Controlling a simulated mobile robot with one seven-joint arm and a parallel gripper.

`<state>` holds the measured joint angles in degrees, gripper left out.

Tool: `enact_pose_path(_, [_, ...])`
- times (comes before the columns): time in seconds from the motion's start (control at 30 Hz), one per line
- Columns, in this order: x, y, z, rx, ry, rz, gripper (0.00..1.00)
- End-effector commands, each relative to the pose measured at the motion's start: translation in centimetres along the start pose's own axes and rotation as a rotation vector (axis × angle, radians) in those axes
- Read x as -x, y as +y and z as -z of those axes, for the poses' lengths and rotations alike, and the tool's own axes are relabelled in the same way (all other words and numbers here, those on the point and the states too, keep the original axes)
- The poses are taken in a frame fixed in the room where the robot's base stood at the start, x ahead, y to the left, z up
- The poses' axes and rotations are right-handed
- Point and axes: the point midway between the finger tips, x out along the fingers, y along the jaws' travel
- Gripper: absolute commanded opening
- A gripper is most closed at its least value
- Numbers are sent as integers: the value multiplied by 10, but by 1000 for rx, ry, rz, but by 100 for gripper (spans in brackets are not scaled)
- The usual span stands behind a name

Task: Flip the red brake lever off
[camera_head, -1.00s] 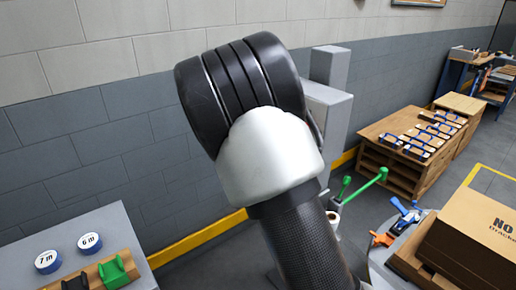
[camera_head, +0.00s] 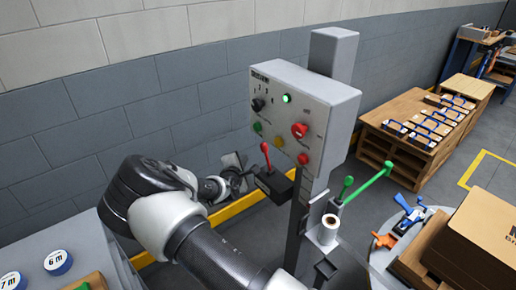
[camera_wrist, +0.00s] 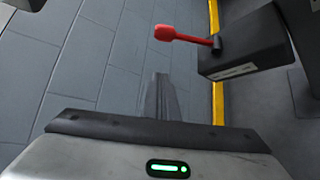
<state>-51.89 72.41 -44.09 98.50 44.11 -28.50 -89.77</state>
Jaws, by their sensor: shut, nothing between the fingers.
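The red brake lever (camera_head: 266,155) sticks up from a dark box (camera_head: 274,186) on the side of the grey machine, in the head view. In the wrist view the lever (camera_wrist: 182,36) extends left from its box (camera_wrist: 245,48), with a wide red tip. My gripper (camera_head: 242,170) is just left of the lever and its box. In the wrist view my gripper's fingers (camera_wrist: 161,97) are together and empty, and point toward the lever with a gap between. I see no contact with the lever.
The control panel (camera_head: 305,115) with knobs, lights and a red button stands above and right of the lever. Green handles (camera_head: 375,182) and a white roll (camera_head: 329,229) are further right. A grey wall (camera_head: 130,110) is behind. A table with tape rolls (camera_head: 58,262) is at lower left.

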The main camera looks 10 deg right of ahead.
Motion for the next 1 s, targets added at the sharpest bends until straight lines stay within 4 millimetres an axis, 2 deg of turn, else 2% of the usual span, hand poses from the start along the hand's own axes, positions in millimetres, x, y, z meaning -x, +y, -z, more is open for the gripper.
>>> enact_pose_path(0.37, [-7, 0, 0, -1, 0, 1, 0])
enact_pose_path(0.47, [-20, -1, 0, -1, -1, 1, 0])
enact_pose_path(0.7, [-66, -2, 0, -2, -1, 1, 0])
enact_pose_path(0.9, [-99, -2, 0, -1, 0, 1, 0])
enact_pose_path(0.93, [-103, -2, 0, -2, 0, 1, 0])
enact_pose_path(1.0, [-97, 3, -12, -4, -3, 4, 0])
